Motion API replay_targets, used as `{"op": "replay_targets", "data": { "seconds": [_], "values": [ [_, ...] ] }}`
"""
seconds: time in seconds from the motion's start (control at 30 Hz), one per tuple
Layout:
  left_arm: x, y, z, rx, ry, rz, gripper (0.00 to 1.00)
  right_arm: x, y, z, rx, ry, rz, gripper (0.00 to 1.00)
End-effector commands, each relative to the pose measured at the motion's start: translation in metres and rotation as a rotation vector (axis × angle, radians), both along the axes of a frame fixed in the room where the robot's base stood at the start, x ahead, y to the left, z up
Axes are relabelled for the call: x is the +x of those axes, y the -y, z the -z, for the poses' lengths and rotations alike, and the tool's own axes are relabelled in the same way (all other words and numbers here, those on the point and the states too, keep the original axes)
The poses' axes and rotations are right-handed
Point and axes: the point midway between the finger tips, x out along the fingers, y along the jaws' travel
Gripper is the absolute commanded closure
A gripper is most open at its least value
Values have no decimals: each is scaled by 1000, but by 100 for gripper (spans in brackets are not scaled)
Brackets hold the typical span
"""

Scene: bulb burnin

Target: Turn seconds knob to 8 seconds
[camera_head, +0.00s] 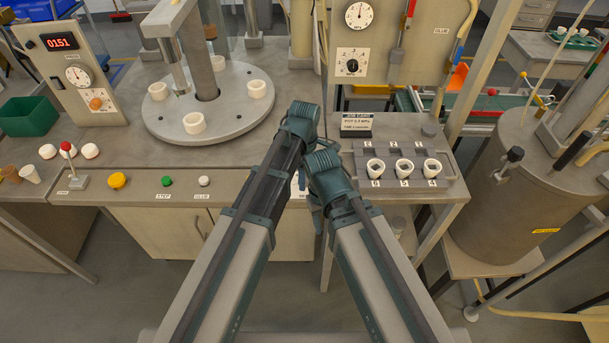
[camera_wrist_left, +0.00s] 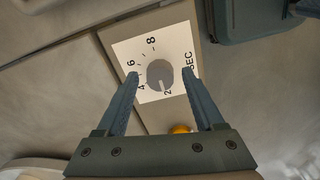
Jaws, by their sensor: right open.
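The seconds knob (camera_wrist_left: 160,74) is a grey round knob on a white dial plate marked 2, 4, 6, 8 and SEC in the left wrist view. Its pale pointer mark faces the 2. My left gripper (camera_wrist_left: 159,76) is open, with one finger on each side of the knob in the picture and gaps to it. I cannot tell how far the fingertips are from the panel. In the head view my left gripper (camera_head: 303,118) hides its own fingers. My right gripper (camera_head: 324,168) is open, close beside and below the left one, with its fingers mostly hidden.
A round turntable (camera_head: 233,117) with white cups stands at the back left. A grey tray (camera_head: 372,147) with white cups lies right of my grippers. Yellow (camera_head: 117,180), green (camera_head: 167,181) and white (camera_head: 204,181) buttons line the bench front. A large metal drum (camera_head: 510,205) stands far right.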

Motion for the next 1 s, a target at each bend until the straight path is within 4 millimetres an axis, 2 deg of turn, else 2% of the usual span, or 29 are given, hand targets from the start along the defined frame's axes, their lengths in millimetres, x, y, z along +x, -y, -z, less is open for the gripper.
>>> {"op": "replay_targets", "data": {
  "seconds": [0.03,0.37,0.7,1.0],
  "values": [
    [0,0,0,0,0,0,42,0,0,0,0,0,0,50],
    [0,0,0,0,0,0,100,0,0,0,0,0,0,50],
    [0,0,0,0,0,44,100,0,0,0,0,0,0,50],
    [0,0,0,0,0,258,100,0,0,0,0,0,0,50]
  ]
}}
